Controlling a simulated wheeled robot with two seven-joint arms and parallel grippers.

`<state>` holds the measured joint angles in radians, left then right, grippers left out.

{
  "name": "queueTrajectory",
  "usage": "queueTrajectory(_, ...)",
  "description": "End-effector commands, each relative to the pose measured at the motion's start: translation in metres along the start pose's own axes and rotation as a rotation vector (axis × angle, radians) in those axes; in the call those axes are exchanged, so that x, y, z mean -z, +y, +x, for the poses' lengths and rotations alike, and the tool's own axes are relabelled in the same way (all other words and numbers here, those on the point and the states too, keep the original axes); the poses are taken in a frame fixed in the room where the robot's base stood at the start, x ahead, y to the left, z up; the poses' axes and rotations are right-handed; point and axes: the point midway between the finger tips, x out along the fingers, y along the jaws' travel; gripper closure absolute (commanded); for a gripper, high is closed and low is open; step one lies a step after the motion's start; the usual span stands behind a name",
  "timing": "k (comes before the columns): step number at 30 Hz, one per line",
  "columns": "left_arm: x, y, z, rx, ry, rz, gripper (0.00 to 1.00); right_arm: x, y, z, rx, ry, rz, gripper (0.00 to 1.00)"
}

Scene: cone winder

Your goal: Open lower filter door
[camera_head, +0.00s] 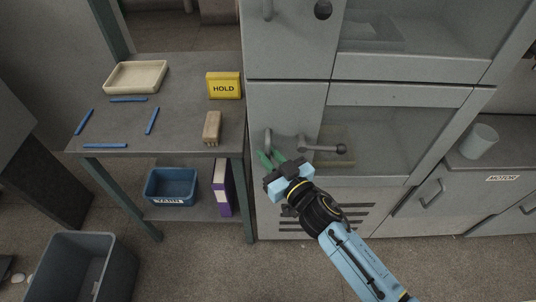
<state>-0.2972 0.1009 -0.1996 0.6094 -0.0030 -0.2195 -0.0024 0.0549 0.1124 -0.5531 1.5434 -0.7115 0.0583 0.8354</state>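The lower filter door (284,118) is a grey panel on the machine's front, and it looks shut. A grey upright handle (268,139) stands on its left part. A lever with a round knob (321,148) is to the right of the handle. My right gripper (270,156) comes up from below with its green fingertips at the handle's lower end. The fingers look apart, with the handle's lower end seeming to lie between them; whether they touch it I cannot tell. My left gripper is out of view.
A table (180,105) on the left holds a beige tray (136,77), a yellow HOLD block (224,86), a brush (212,128) and several blue sticks. A blue bin (171,187) and purple binder (221,188) sit below. A grey bin (82,268) stands on the floor.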

Motion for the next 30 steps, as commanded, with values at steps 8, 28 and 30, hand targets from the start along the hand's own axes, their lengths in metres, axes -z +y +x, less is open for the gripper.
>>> queueTrajectory(8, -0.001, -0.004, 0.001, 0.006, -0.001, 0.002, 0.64, 0.000, 0.000, 0.006, 0.000, 0.000, -0.001, 0.83)
queueTrajectory(28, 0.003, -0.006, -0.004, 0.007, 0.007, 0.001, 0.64, 0.000, -0.004, -0.003, 0.018, -0.002, 0.000, 1.00)
queueTrajectory(30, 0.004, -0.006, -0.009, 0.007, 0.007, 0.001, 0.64, 0.001, -0.008, -0.011, 0.036, -0.004, 0.000, 1.00)
